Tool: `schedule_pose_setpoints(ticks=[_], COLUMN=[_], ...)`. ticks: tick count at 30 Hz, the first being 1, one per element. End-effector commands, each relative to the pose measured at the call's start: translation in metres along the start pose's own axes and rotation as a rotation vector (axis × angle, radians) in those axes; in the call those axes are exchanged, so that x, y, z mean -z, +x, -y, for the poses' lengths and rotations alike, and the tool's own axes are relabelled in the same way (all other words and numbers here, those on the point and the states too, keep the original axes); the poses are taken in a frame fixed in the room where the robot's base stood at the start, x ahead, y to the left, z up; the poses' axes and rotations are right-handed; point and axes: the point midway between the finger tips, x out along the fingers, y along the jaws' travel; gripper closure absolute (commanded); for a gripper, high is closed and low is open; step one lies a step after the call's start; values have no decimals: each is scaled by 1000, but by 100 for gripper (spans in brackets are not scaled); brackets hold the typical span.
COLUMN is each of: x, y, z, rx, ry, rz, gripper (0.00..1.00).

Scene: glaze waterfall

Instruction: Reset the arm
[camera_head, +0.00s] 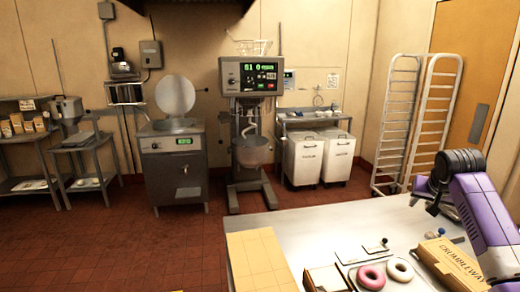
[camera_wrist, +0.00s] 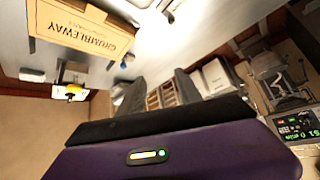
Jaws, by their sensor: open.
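My arm (camera_head: 482,220) is purple and dark and reaches in from the right edge of the head view, above the right part of the metal table (camera_head: 310,228). My gripper (camera_wrist: 158,92) shows in the wrist view as two grey fingers standing apart with nothing between them. In the head view the gripper is small and dark near the arm's bend, and its fingers are hard to make out. In the wrist view, a tan box (camera_wrist: 82,26) lettered "CRUMBLEWAY" lies beyond the fingers at the upper left.
On the table are a pink ring doughnut (camera_head: 371,277), a white ring doughnut (camera_head: 400,270) and the lettered box (camera_head: 452,265) near my arm. A tan board or box (camera_head: 258,258) lies left. A mixer (camera_head: 250,130), white bins (camera_head: 304,158) and a rack (camera_head: 400,120) stand behind.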

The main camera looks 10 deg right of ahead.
Motion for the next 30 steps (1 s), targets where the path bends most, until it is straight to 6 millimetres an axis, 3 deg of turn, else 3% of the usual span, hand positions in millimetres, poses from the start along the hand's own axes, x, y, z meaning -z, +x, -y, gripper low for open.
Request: schedule_pose_setpoints(ticks=[3, 7, 13, 17, 21, 30], x=[13, 14, -14, -52, -104, -226], y=[-3, -1, 3, 2, -4, -37], z=[13, 34, 73, 100, 122, 136], rx=[48, 110, 213, 286, 350, 426], ry=[-23, -50, -79, -87, -85, -66], rz=[-108, -225, -386, -498, -603, -769], gripper=[59, 59, 59, 59, 59, 59])
